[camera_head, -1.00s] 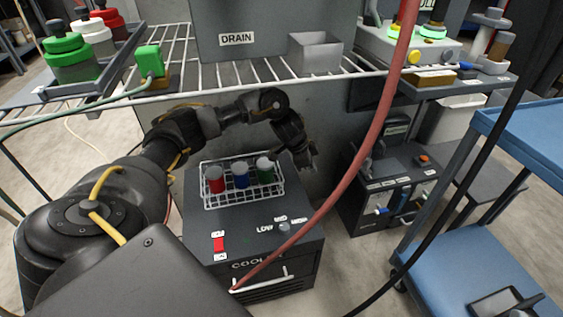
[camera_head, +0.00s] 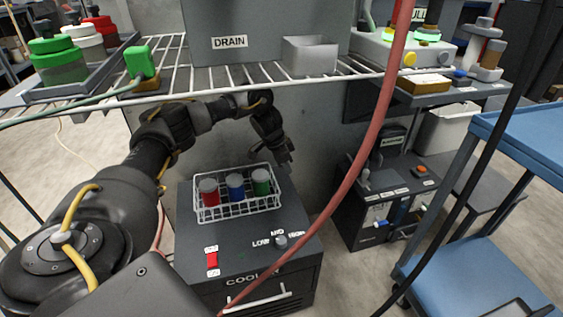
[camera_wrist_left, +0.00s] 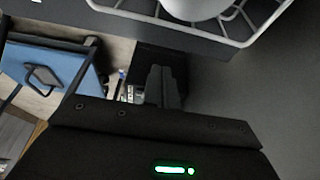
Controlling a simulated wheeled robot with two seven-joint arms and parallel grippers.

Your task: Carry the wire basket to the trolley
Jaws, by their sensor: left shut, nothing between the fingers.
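The white wire basket (camera_head: 240,209) sits on top of the dark cooler (camera_head: 225,262) and holds a red, a blue and a green container with pale lids. My left gripper (camera_head: 286,160) is beyond the basket's right rear corner, pointing down, shut and empty, apart from the basket. In the left wrist view its closed fingers (camera_wrist_left: 166,88) show in the middle, with part of the basket's rim (camera_wrist_left: 145,14) at the top. The blue trolley (camera_head: 468,262) stands at the right and also shows in the left wrist view (camera_wrist_left: 62,68). My right gripper is out of view.
A wire shelf (camera_head: 200,78) with bottles and a grey open box (camera_head: 310,56) overhangs my left arm. A red hose (camera_head: 368,150) and a black cable (camera_head: 470,150) hang across the view. A dark labelled unit (camera_head: 385,200) stands between cooler and trolley.

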